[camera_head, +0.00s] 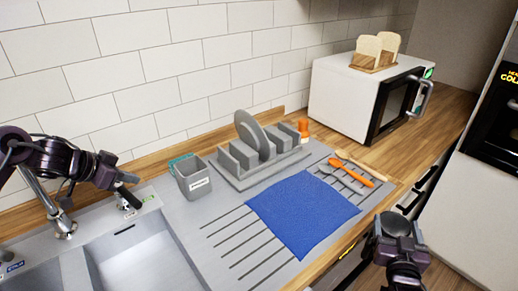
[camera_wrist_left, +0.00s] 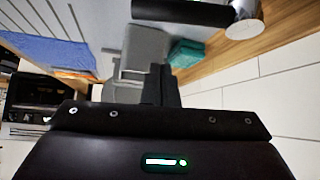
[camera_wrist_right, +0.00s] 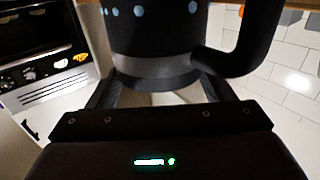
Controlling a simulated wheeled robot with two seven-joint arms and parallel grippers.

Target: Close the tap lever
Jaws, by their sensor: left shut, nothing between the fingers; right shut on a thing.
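The tap lever, a black handle with a chrome end (camera_head: 130,198), stands at the back of the sink, by the wall. It also shows large at the top of the left wrist view (camera_wrist_left: 182,12). My left gripper (camera_head: 131,179) is shut and empty, just above and beside the lever. In the left wrist view its fingers (camera_wrist_left: 160,85) look apart from the lever, though contact is hard to judge. My right gripper (camera_head: 393,232) is shut on a dark mug-like vessel with pale blue dots and a handle (camera_wrist_right: 152,30), in front of the counter on the right.
The chrome tap (camera_head: 62,222) stands left of the lever. A grey holder (camera_head: 192,180), a dish rack with a plate (camera_head: 250,165), and a blue cloth (camera_head: 303,212) lie on the drainboard to the right. A microwave (camera_head: 340,95) stands at the back right.

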